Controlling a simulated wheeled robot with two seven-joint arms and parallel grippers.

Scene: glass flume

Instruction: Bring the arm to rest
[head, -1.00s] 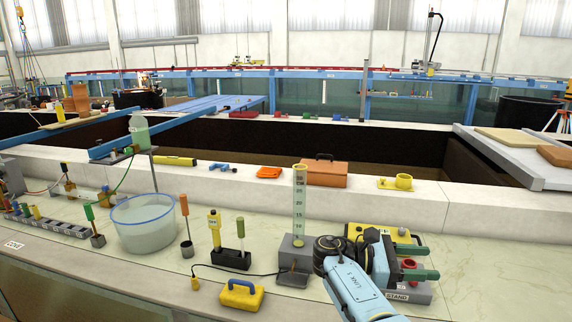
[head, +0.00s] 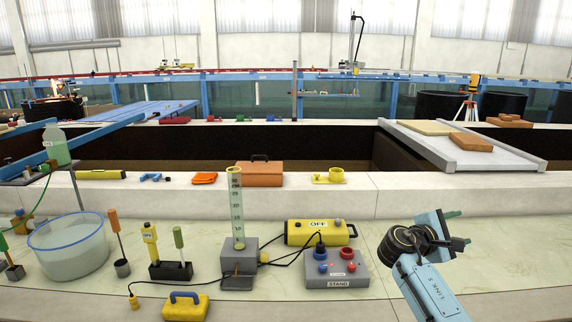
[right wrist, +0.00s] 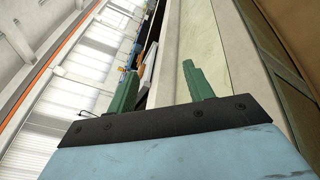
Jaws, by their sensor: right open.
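My right gripper (head: 458,228) is at the right of the head view, above the pale bench top, with its blue arm link coming up from the bottom edge. It is open and empty. In the right wrist view its two green fingers (right wrist: 157,88) stand wide apart with nothing between them. It is to the right of the grey stand box (head: 352,277) and the yellow box marked OFF (head: 300,232), apart from both. My left gripper is not in view.
A clear graduated cylinder (head: 236,205) stands on a grey block. A yellow weight with a blue handle (head: 185,308) and a water basin (head: 70,250) are further left. The bench right of the stand box is clear apart from my arm. A white ledge (head: 430,195) runs behind.

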